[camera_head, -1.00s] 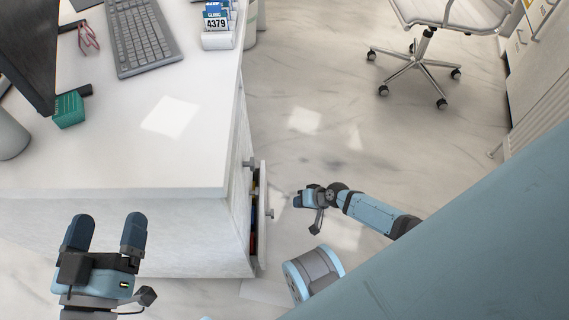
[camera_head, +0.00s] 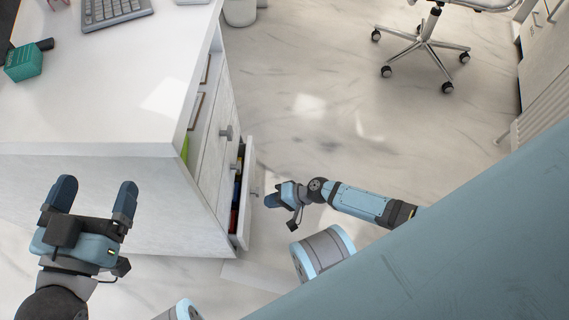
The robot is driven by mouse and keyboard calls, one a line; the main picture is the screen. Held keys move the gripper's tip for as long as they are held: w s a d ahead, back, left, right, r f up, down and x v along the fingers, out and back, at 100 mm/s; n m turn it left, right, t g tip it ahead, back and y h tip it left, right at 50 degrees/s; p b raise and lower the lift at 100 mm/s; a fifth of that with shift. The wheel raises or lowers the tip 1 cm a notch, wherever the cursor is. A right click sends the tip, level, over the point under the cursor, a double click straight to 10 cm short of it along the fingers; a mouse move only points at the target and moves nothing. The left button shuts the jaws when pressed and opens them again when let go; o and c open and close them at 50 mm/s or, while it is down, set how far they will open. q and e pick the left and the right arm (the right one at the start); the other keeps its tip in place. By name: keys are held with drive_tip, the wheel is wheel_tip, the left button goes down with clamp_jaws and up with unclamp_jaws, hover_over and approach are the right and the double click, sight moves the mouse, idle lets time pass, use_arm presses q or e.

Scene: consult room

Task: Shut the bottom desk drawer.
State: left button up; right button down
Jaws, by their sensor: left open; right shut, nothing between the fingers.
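The bottom desk drawer (camera_head: 244,196) stands partly open on the right side of the white desk (camera_head: 100,110), with coloured items showing inside. Its front has a small handle. My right gripper (camera_head: 272,200) is shut and empty, just to the right of the drawer front, apart from it as far as I can tell. My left gripper (camera_head: 95,192) is open and empty, in front of the desk's near side panel at the lower left.
Upper drawers with grey handles (camera_head: 226,133) sit above the open one. A keyboard (camera_head: 112,10) and a green box (camera_head: 24,63) are on the desktop. An office chair (camera_head: 428,45) stands at the back right. The marble floor between is clear.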

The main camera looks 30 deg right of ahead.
sight(246, 204)
drive_tip(key=w+a, duration=0.1)
drive_tip(key=a, duration=0.1)
drive_tip(key=w+a+f, duration=0.1)
drive_tip(key=shift+w+a+f+b, duration=0.1)
drive_tip(key=shift+a+b, duration=0.3)
use_arm(q)
drive_tip(key=shift+w+a+r+m, duration=0.15)
drive_tip(key=shift+w+m, duration=0.1)
drive_tip(key=shift+m, duration=0.35)
use_arm(e)
drive_tip(key=shift+w+a, duration=0.35)
drive_tip(key=shift+a, duration=0.25)
